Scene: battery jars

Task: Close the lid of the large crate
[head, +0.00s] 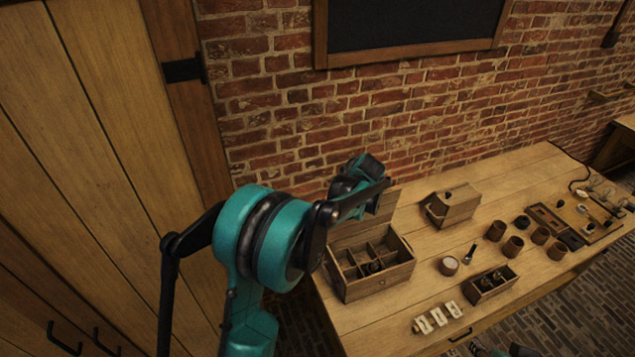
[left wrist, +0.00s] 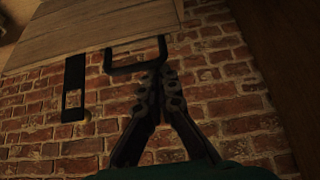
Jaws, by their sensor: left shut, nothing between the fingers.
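The large crate (head: 402,275) stands at the near left end of the table, with its compartments uncovered and a few small dark items inside. Its wooden lid (head: 388,208) stands raised at the back, partly hidden by my left arm. My left gripper (head: 370,186) is at the raised lid, its fingertips mostly hidden in the head view. In the left wrist view, the gripper (left wrist: 160,76) is shut and empty. Its tips are beside a black metal loop (left wrist: 134,68) at the edge of a wooden panel (left wrist: 92,35), which looks like the lid. I cannot tell whether they touch.
A small divided box (head: 490,285), several brown cups and pale blocks (head: 437,318) lie to the right. The brick wall (head: 290,110) is close behind. Bare table (head: 385,320) lies in front.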

